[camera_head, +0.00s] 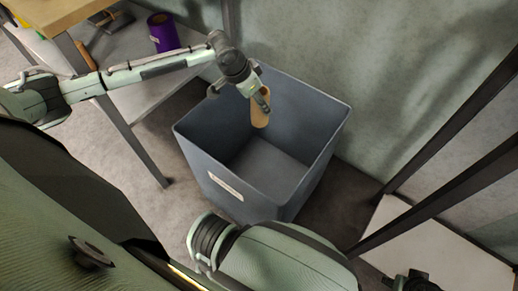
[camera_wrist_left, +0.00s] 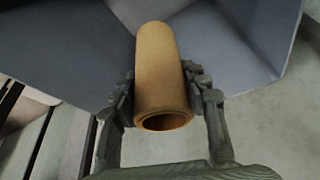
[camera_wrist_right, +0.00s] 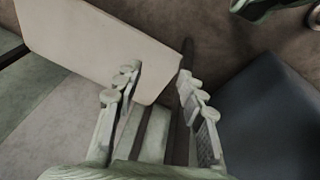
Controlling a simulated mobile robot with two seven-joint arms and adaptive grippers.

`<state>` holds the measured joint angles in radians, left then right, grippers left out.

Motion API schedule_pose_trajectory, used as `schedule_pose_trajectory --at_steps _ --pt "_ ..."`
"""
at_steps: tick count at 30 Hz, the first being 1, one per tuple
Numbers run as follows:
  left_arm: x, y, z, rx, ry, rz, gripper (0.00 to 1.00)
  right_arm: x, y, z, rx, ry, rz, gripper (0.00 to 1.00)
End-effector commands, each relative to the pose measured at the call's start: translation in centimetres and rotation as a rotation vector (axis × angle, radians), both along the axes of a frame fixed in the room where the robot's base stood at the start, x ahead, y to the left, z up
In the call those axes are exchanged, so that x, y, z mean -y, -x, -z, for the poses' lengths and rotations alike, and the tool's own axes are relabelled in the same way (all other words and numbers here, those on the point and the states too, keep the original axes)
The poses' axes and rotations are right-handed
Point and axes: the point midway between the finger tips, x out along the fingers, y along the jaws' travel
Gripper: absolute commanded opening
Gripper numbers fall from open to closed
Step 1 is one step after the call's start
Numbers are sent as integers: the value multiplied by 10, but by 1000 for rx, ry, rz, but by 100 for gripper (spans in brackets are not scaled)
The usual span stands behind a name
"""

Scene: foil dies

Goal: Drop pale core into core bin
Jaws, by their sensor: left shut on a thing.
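The pale core (camera_head: 259,112) is a tan cardboard tube. In the head view my left gripper (camera_head: 260,100) is shut on it and holds it upright over the open core bin (camera_head: 345,118). The left wrist view shows the tube (camera_wrist_left: 160,72) between both fingers of the left gripper (camera_wrist_left: 160,90), with grey bin walls (camera_wrist_left: 235,40) behind it. The bin is a grey box with a white label on its front, and its visible floor is bare. My right gripper (camera_wrist_right: 160,90) is open and empty in the right wrist view, apart from the bin's grey side (camera_wrist_right: 265,125).
A table (camera_head: 60,12) with a purple roll (camera_head: 163,32) on the shelf beside it stands at the upper left. Its metal leg (camera_head: 140,150) is left of the bin. Dark posts (camera_head: 440,140) and a pale board (camera_head: 430,250) are at the right. The wall is close behind the bin.

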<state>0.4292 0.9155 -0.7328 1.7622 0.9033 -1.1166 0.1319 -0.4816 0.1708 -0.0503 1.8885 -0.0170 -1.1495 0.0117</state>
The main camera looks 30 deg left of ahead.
Motion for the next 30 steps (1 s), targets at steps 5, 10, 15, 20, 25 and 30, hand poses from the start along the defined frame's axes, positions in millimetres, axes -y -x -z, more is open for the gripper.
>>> schedule_pose_trajectory --at_steps 5,10,15,20,25,30 --pt "0 0 11 0 -1 0 16 2 -2 -21 14 15 -1 40" --pt "0 0 15 0 0 0 16 2 -2 -38 20 24 0 40" --pt "0 0 15 0 0 0 16 3 -1 -45 22 28 1 40" --pt "0 0 15 0 0 0 16 3 -1 -46 22 28 1 40" --pt "0 0 15 0 0 0 53 3 -1 -46 22 28 1 40" --pt "0 0 15 0 0 0 69 3 -1 -46 22 28 1 40"
